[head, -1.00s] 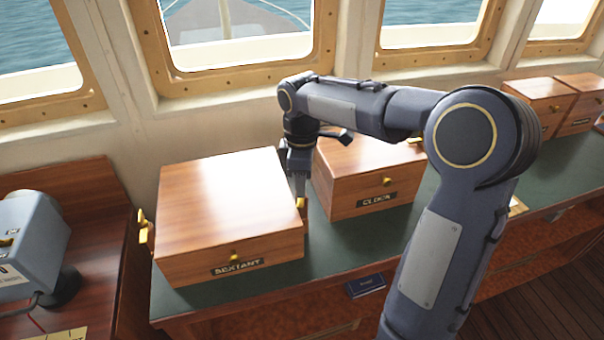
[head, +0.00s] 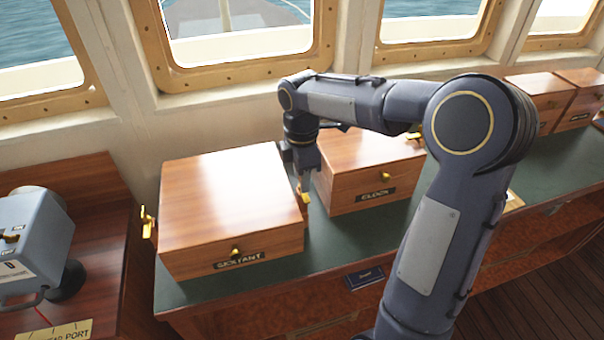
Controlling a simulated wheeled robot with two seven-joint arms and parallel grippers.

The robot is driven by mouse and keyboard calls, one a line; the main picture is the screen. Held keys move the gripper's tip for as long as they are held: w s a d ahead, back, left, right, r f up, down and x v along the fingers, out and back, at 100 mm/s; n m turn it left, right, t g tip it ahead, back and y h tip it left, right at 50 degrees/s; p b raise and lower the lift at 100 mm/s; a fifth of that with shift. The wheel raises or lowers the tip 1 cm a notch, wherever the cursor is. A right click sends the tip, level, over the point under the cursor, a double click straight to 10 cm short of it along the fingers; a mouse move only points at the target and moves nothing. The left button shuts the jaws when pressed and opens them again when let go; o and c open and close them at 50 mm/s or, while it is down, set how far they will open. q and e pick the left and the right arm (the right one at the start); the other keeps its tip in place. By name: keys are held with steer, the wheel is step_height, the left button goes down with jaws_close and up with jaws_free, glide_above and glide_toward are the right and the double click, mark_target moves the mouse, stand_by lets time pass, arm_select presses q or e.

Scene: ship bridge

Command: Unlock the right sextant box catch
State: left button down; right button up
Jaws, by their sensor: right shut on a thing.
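The sextant box (head: 225,200) is a closed reddish wooden box with a "SEXTANT" label and a small brass knob (head: 235,252) on its front. Its left brass catch (head: 148,222) sticks out from the left side. Its right brass catch (head: 306,198) is at the right side, partly hidden by my right gripper. My right gripper (head: 304,188) points down beside the box's right side, with its fingertips at the catch, and is shut on it. The exact grip is too small to see clearly. My left gripper is not in view.
The clock box (head: 365,180) stands close to the right of my right gripper, leaving a narrow gap. A grey-blue instrument (head: 30,240) stands at left. Windows are behind.

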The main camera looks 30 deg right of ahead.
steer(key=o, duration=1)
step_height(320, 180, up, 8)
steer(key=shift+f, duration=0.1)
steer(key=shift+s, duration=0.1)
steer(key=s+a+f+m+t+y, duration=0.1)
steer(key=s+a+f+m+t, duration=0.1)
steer(key=s+m, duration=0.3)
steer(key=s+a+f+m+t+y, duration=0.1)
steer(key=s+a+f+m, duration=0.1)
steer(key=s+m, duration=0.4)
steer(key=s+a+f+m+t+y, duration=0.1)
steer(key=s+a+f+m+t, duration=0.1)
steer(key=s+m, duration=0.4)
steer(key=shift+s+a+f+t+y, duration=0.1)
steer(key=shift+s+a+f+y, duration=0.1)
steer(key=shift+s, duration=0.6)
steer(key=shift+s+a+f+t+y, duration=0.15)
steer(key=shift+s+a, duration=0.1)
steer(key=shift+s, duration=0.6)
steer(key=shift+s+a+f+t+y, duration=0.1)
steer(key=shift+s+a+f, duration=0.1)
steer(key=shift+s, duration=0.6)
